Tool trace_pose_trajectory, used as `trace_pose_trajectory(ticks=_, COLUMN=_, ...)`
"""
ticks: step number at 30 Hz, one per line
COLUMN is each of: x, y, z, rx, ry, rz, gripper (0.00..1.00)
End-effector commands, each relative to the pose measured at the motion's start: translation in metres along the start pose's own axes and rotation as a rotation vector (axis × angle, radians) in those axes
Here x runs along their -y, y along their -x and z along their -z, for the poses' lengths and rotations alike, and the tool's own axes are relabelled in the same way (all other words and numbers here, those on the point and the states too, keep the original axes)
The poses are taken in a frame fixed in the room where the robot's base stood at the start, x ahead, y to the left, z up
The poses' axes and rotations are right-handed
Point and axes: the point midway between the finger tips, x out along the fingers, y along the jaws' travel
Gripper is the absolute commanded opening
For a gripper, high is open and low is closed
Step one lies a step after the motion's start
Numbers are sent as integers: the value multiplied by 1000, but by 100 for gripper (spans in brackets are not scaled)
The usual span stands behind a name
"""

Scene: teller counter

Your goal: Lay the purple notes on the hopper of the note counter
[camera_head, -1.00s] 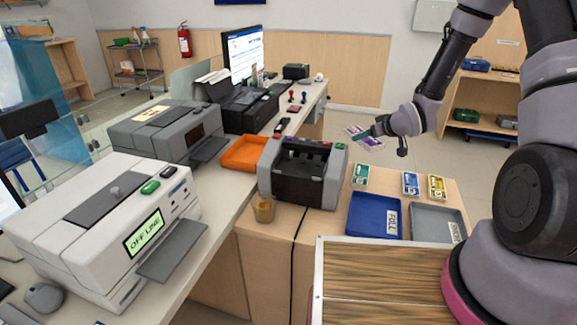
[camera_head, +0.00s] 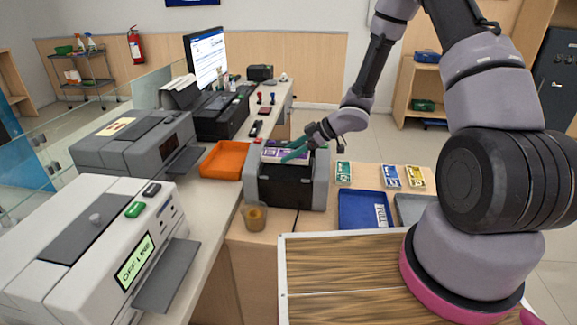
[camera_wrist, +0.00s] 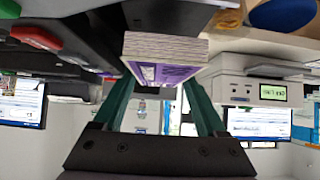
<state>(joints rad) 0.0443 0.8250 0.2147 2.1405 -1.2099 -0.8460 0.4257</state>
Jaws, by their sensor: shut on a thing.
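The purple notes (camera_head: 270,155) are a banded stack with pale edges. In the head view they are at the top of the note counter (camera_head: 320,185), a grey machine with a dark front. My gripper (camera_head: 292,154) has green fingers and is shut on the notes from the right, over the hopper area. The wrist view shows the purple notes (camera_wrist: 165,73) between the two green fingers, close to the dark body of the note counter (camera_wrist: 165,15). I cannot tell whether the notes touch the hopper. The notes and my fingers hide most of the hopper.
An orange tray (camera_head: 222,160) is left of the counter and a small tan cup (camera_head: 255,217) stands in front. Green notes (camera_head: 343,173), blue notes (camera_head: 390,176) and yellow notes (camera_head: 415,178) lie to the right, behind a blue tray (camera_head: 360,211) and a grey tray (camera_head: 412,209).

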Motion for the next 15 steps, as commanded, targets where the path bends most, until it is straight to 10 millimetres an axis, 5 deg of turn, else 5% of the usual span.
trace_pose_trajectory(ticks=15, x=-1, y=-28, z=-37, rx=-1, ry=2, rz=-2, gripper=6)
